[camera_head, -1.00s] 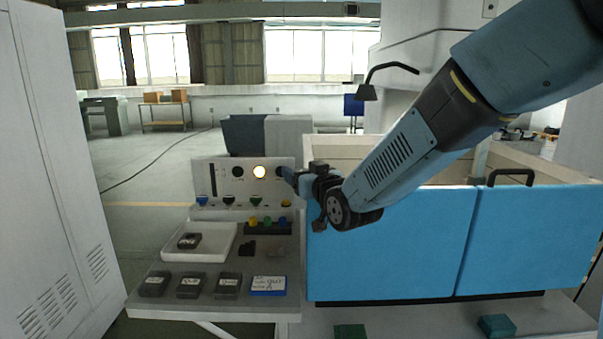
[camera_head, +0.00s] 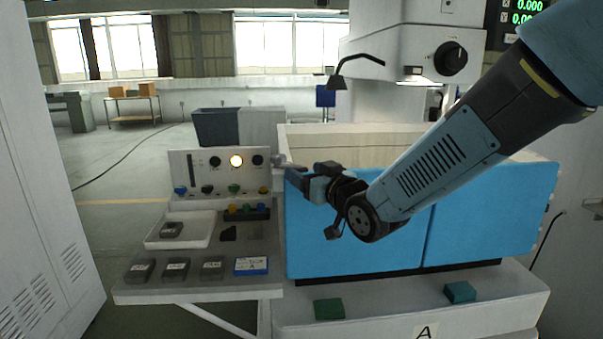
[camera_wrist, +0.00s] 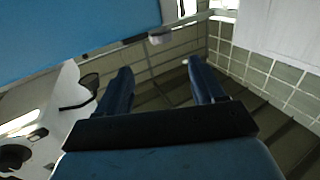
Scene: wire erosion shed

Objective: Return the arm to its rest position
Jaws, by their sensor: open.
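My blue arm comes in from the upper right in the head view. My gripper (camera_head: 288,168) points left, just right of the upright control panel (camera_head: 196,178) and in front of the blue tank's left end. I cannot tell from the head view whether it touches the panel's edge. In the wrist view my gripper (camera_wrist: 162,88) shows two blue fingers set well apart with nothing between them.
A shelf (camera_head: 200,289) below the panel holds a white tray (camera_head: 158,243), several dark blocks and a blue-edged label box (camera_head: 251,266). The blue tank (camera_head: 320,245) stands close behind my arm. A grey cabinet (camera_head: 40,180) is at left.

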